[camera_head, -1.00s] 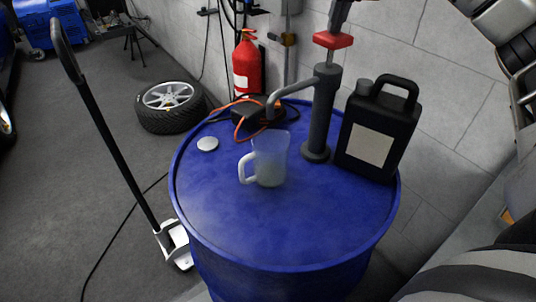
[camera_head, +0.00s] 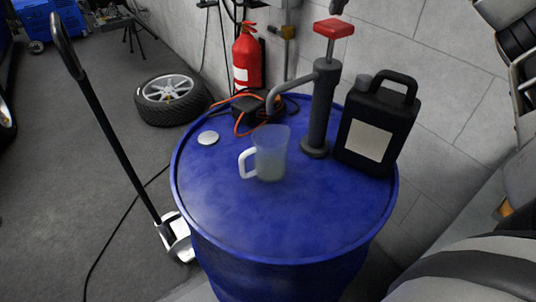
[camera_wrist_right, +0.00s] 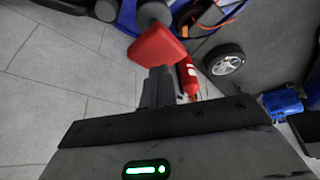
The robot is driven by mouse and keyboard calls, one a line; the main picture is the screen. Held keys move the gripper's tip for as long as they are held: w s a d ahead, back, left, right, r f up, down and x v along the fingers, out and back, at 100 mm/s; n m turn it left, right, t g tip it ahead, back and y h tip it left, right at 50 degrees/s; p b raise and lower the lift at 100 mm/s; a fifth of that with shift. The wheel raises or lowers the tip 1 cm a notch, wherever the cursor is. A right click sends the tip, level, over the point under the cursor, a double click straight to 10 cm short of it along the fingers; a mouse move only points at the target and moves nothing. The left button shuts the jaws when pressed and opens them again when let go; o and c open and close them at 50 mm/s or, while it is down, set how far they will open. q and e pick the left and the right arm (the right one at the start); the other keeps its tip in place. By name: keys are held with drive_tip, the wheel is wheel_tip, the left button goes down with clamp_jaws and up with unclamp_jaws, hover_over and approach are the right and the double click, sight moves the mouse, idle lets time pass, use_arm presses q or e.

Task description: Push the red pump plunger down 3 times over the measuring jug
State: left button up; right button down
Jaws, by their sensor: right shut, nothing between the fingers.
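The red pump plunger (camera_head: 333,27) tops a short rod above the grey pump (camera_head: 320,112), which stands upright on a blue drum. The pump's spout bends left above the translucent measuring jug (camera_head: 271,158). The jug is upright, handle to the left; its lower part looks paler, its level unclear. My right gripper (camera_head: 337,8) is at the top edge of the head view, just above the plunger; whether they touch is unclear. In the right wrist view my right gripper (camera_wrist_right: 158,84) is shut and empty, with the red plunger (camera_wrist_right: 157,46) just beyond its tips. My left gripper is not in view.
The blue drum (camera_head: 270,225) carries a black canister (camera_head: 378,125) right of the pump, a white cap (camera_head: 208,138) and an orange cable (camera_head: 240,122). A wall with a fire extinguisher (camera_head: 248,58) is behind.

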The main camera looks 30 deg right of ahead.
sight(335, 24)
drive_tip(key=shift+f, duration=0.1)
drive_tip(key=shift+f+b, duration=1.65)
drive_tip(key=shift+f, duration=1.75)
drive_tip(key=shift+r+p, duration=1.7)
drive_tip(key=shift+r, duration=1.85)
drive_tip(key=shift+f, duration=0.15)
